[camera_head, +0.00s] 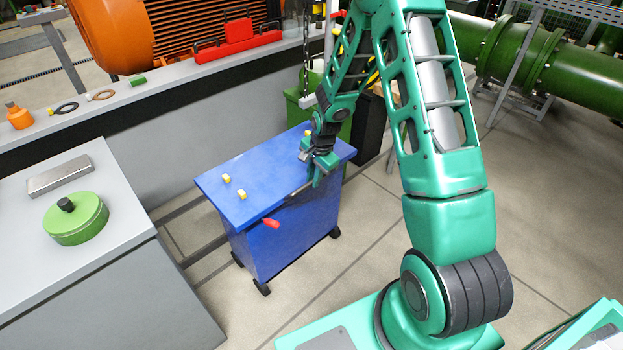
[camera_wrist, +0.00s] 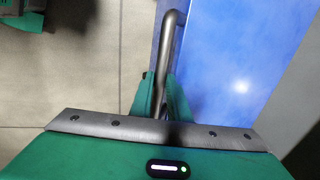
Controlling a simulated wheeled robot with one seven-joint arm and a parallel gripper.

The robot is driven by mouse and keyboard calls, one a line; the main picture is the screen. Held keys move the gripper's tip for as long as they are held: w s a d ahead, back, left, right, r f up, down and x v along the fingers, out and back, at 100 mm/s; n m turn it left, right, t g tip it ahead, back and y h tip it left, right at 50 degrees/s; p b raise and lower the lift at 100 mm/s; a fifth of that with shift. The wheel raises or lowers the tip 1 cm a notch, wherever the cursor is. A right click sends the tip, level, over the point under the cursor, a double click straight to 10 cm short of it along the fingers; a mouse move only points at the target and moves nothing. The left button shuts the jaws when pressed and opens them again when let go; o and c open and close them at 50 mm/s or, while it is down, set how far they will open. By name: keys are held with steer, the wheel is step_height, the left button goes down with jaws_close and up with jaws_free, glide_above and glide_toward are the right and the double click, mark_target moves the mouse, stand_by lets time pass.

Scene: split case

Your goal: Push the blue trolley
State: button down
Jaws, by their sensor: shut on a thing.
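The blue trolley (camera_head: 283,242) stands upright on dark castors on the floor, left of my arm. It also shows in the wrist view (camera_wrist: 232,60). A grey bar handle (camera_wrist: 171,45) runs along its side. My gripper (camera_head: 316,170) is at the trolley's near right top edge. In the wrist view my gripper (camera_wrist: 162,98) has its fingers on both sides of the handle and is shut on it.
A grey bench (camera_head: 130,285) with a green round container (camera_head: 76,218) stands left. A green bin (camera_head: 300,110) is behind. Floor is clear at front right of the trolley.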

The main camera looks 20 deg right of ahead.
steer(key=shift+s+a+f, duration=0.1)
steer(key=shift+s+a, duration=0.2)
steer(key=shift+s, duration=0.05)
steer(key=c, duration=1.7)
jaws_free()
steer(key=shift+d, duration=0.15)
steer(key=shift+w+d, duration=0.1)
steer(key=shift+s+d+r, duration=0.1)
steer(key=shift+s+r, duration=0.2)
steer(key=shift+r, duration=1.45)
steer(key=shift+s+d+r, duration=0.1)
steer(key=shift+s+r, duration=0.25)
steer(key=shift+r, duration=1.45)
steer(key=shift+s+d+r, duration=0.1)
steer(key=shift+s+r, duration=0.2)
steer(key=shift+r, duration=1.45)
